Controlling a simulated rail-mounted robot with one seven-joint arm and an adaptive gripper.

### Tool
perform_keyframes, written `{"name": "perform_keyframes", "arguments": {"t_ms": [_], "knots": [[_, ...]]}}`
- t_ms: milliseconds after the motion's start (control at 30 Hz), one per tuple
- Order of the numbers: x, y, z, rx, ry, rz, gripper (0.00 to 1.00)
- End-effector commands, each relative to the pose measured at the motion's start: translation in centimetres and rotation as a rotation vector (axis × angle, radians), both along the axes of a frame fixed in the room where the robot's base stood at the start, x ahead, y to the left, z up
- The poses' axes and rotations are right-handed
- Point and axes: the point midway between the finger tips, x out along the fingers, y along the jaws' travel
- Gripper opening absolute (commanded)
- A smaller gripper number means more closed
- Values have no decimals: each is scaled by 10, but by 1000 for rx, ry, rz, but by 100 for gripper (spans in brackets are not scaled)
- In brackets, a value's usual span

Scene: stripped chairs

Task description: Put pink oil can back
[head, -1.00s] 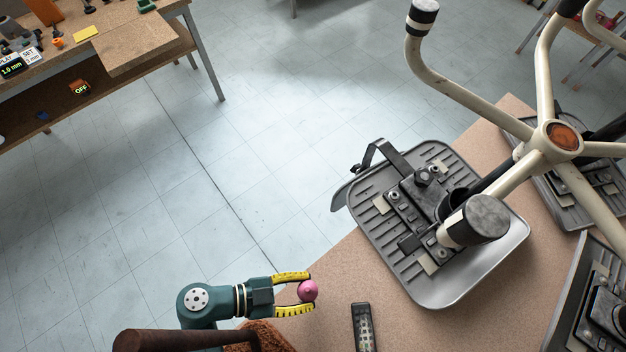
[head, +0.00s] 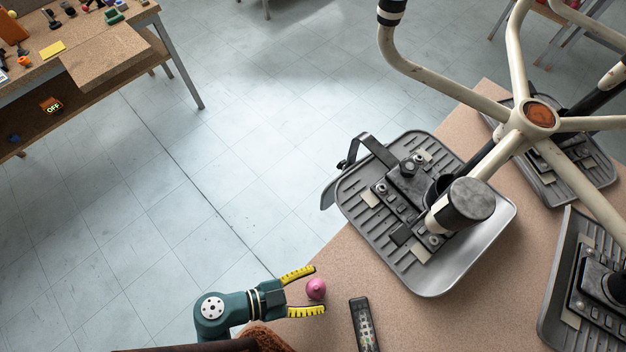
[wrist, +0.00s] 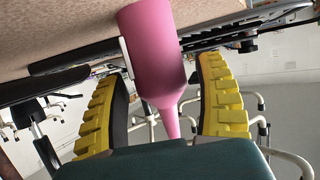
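The pink oil can (head: 316,289) is at the near left edge of the speckled brown worktop (head: 400,318), between my fingertips. In the wrist view the pink can (wrist: 155,50) has its wide body towards the worktop and its narrow spout towards my palm. My gripper (head: 318,290) has two yellow ridged fingers, spread wide, one on each side of the can. In the wrist view (wrist: 165,95) a gap shows between the can and each finger. The can's contact with the worktop is not clear.
A dark grey slim device (head: 362,325) lies just right of the can. An upturned chair base (head: 527,117) and a grey ribbed seat pan (head: 425,215) fill the worktop's right. A brown fuzzy thing (head: 268,338) is below my gripper. A tool bench (head: 100,60) stands far left across open floor.

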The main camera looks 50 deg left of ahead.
Motion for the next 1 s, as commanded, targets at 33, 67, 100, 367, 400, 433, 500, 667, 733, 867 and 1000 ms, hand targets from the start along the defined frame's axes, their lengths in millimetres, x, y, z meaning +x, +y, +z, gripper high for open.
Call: {"name": "perform_keyframes", "arguments": {"t_ms": [33,67,100,367,400,433,500,667,733,867,1000], "knots": [[0,0,0,0,0,0,71],[0,0,0,0,0,0,71],[0,0,0,0,0,0,71],[0,0,0,0,0,0,71],[0,0,0,0,0,0,71],[0,0,0,0,0,0,71],[0,0,2,0,0,0,71],[-11,6,6,2,0,7,71],[-19,10,10,2,-1,10,71],[-39,19,19,3,0,11,71],[-63,28,29,3,1,10,71]]}}
